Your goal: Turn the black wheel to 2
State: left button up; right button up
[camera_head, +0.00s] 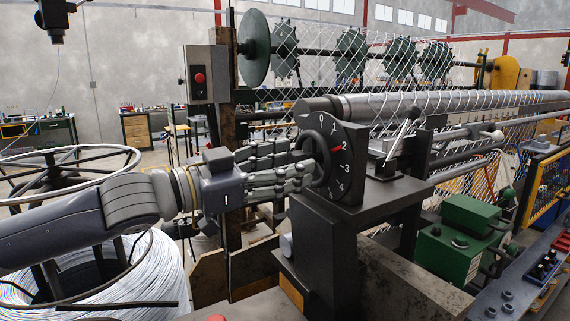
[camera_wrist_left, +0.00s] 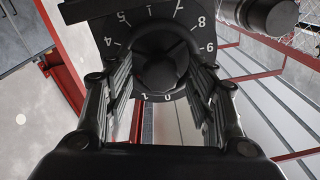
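The black wheel (camera_head: 322,164) stands upright on a black dial plate (camera_head: 351,137) with white numerals. A red pointer (camera_head: 337,149) at the wheel's edge points at the 2. My left gripper (camera_head: 308,164) reaches in from the left, its fingers on either side of the wheel's rim. The left wrist view shows the wheel (camera_wrist_left: 161,68) between the fingers (camera_wrist_left: 161,72), with no clear gap at the rim, so it looks shut on it. My right gripper is not in view.
A grey control box (camera_head: 206,75) with a red button hangs behind my left wrist. A coil of white wire (camera_head: 150,275) lies below my left arm. A green machine housing (camera_head: 460,245) and chain-link mesh (camera_head: 375,70) stand to the right and behind.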

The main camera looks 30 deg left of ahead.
pick_arm(q)
jog(key=shift+s+a+r, duration=0.1)
dwell(0.3)
jog(key=shift+s+a, duration=0.25)
jog(key=shift+s, duration=0.2)
jog(key=v, duration=0.6)
jog(key=shift+s, duration=0.1)
jog(key=shift+f, duration=0.2)
